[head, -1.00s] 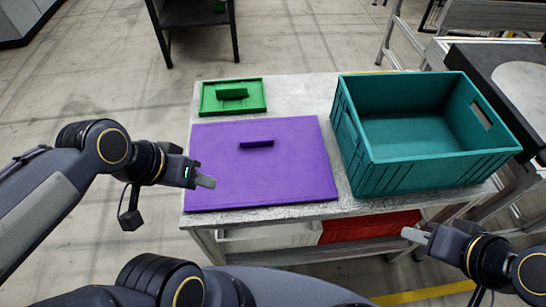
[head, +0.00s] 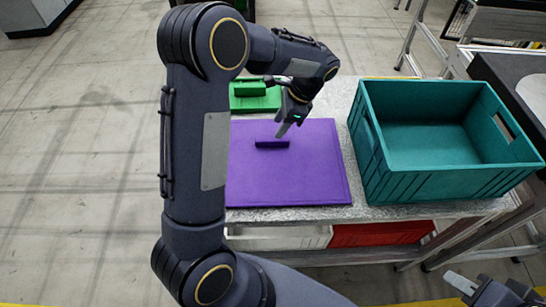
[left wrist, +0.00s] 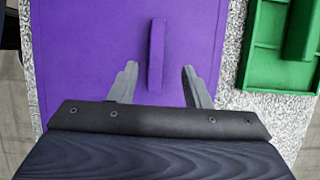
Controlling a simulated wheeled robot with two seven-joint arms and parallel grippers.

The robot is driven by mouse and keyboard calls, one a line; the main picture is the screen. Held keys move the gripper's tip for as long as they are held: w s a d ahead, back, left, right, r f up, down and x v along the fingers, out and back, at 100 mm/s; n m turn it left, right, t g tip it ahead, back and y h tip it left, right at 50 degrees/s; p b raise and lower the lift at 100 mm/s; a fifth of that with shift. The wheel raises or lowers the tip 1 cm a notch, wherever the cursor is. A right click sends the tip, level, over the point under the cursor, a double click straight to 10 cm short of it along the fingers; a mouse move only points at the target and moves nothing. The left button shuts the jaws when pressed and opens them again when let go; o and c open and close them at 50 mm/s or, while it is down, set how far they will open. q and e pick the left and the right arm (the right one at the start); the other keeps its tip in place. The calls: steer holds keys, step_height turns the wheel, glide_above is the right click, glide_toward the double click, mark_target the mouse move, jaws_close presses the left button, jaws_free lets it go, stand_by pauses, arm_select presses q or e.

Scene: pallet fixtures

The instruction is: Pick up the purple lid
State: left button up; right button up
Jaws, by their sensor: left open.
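The purple lid (head: 290,175) lies flat on the grey table, with a raised bar handle (head: 272,143) near its far edge. It also fills much of the left wrist view (left wrist: 90,60). My left gripper (head: 284,130) is over the lid, just behind the handle in the head view. In the left wrist view its open fingers (left wrist: 158,82) stand on either side of the handle (left wrist: 157,50), apart from it. My right gripper (head: 460,282) is at the lower right of the head view, away from the lid; its jaw gap is not clear.
A green lid (head: 262,100) lies behind the purple lid, partly hidden by my left arm. A teal crate (head: 420,180) stands close on the right of the table. A red bin (head: 375,234) and a white bin (head: 280,238) sit on the shelf below.

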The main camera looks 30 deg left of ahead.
mark_target(273, 139)
arm_select(q)
steer(key=shift+d+p+x, duration=0.15)
steer(key=shift+d+x, duration=0.05)
steer(key=shift+x, duration=1.2)
steer(key=shift+d+p+x, duration=0.15)
steer(key=shift+x, duration=1.3)
steer(key=shift+s+f, duration=0.1)
steer(key=shift+f, duration=0.1)
jaws_close()
